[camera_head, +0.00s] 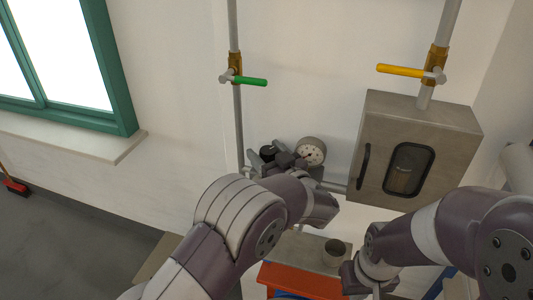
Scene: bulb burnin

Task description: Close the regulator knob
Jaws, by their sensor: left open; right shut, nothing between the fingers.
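The regulator on the back wall has a round white gauge (312,151) and a small black knob (267,153) to its left. My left gripper (279,156) is at the regulator, its dark grey fingers open right beside the knob. Fingers and regulator body overlap in the picture, so I cannot tell whether they touch the knob. My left arm hides the area below the regulator. My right gripper (354,279) is low at the front, shut and empty, partly hidden by my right arm.
A green-handled valve (249,81) and a yellow-handled valve (402,70) sit on vertical pipes above. A metal box with a dark window (408,170) hangs right of the gauge. A window is at left.

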